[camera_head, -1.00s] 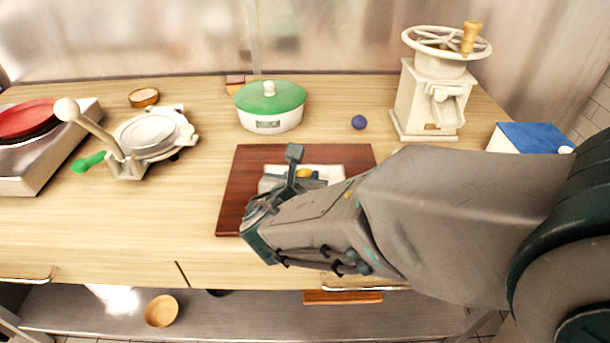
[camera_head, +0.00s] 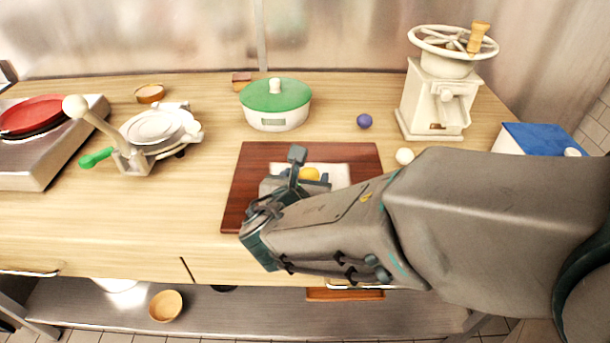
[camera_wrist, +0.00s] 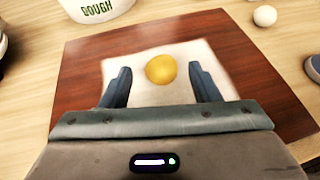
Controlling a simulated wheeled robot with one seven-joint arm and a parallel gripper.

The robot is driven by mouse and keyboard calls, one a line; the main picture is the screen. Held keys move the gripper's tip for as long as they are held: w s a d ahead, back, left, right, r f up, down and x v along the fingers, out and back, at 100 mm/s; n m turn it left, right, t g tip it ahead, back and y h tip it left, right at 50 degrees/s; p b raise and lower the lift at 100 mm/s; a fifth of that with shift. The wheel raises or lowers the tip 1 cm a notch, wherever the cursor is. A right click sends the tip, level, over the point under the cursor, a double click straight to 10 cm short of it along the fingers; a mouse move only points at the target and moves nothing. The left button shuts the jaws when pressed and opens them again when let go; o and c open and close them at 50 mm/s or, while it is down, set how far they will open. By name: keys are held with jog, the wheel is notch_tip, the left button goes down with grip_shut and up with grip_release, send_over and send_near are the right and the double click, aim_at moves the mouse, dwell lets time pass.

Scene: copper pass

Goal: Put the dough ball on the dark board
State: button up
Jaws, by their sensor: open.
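The dark board (camera_head: 235,195) is a reddish-brown rectangle on the counter, and it shows in the wrist view too (camera_wrist: 80,75). A white square sheet (camera_wrist: 214,68) lies on it. A yellow ball (camera_wrist: 161,69) sits on the sheet; it also shows in the head view (camera_head: 310,173), partly hidden by my gripper. A smaller off-white ball (camera_head: 404,156) sits on the counter right of the board, also in the wrist view (camera_wrist: 265,16). I cannot tell from looks which ball is dough. My gripper (camera_wrist: 160,72) is open and empty over the board, fingers either side of the yellow ball in view.
A white pot with a green lid (camera_head: 275,105), labelled DOUGH, stands behind the board. A blue ball (camera_head: 364,121) and a white grinder (camera_head: 438,95) are behind to the right. A press (camera_head: 155,130) stands left.

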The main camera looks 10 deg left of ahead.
jog(key=p+v, duration=0.1)
jog(key=v, duration=0.9)
jog(key=shift+p, duration=0.3)
jog(key=shift+w+d, duration=0.1)
jog(key=shift+d, duration=0.05)
